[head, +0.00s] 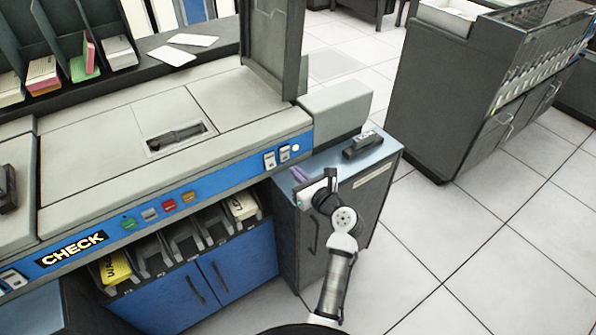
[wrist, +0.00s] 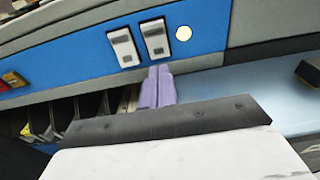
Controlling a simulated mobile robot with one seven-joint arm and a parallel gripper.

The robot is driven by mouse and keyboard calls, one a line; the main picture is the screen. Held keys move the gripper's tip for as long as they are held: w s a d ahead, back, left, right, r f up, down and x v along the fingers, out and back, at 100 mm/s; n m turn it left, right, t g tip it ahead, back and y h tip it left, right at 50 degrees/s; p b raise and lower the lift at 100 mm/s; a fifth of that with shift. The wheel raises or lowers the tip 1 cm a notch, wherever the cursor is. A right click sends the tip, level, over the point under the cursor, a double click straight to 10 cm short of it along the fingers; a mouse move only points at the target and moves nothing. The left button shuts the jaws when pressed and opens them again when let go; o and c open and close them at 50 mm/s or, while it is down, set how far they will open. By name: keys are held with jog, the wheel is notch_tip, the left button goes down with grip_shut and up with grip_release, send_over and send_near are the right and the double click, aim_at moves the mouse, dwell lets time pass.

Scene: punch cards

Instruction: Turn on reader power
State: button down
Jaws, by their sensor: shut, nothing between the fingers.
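The machine's blue front panel (head: 215,178) has two white rocker switches at its right end. The left switch (head: 270,160) and right switch (head: 284,155) sit side by side. They also show in the wrist view, the left switch (wrist: 124,47) and the right switch (wrist: 154,39). A round pale yellow lamp (wrist: 183,33) is just right of them. My gripper (wrist: 160,70) has purple fingers, shut and empty. In the wrist view its tips are just below the right switch; contact is unclear. In the head view my gripper (head: 297,174) is right of and below the switches.
Coloured buttons (head: 169,205) and a CHECK label lie further left on the panel. Card pockets (head: 183,243) are below it. A low cabinet (head: 345,185) with a black object (head: 362,145) on top is at right. Open tiled floor (head: 470,250) lies beyond.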

jog(key=f+b+v, duration=0.2)
jog(key=v, duration=0.8)
jog(key=shift+s+f, duration=0.2)
jog(key=shift+f, duration=0.05)
jog(key=shift+d, duration=0.1)
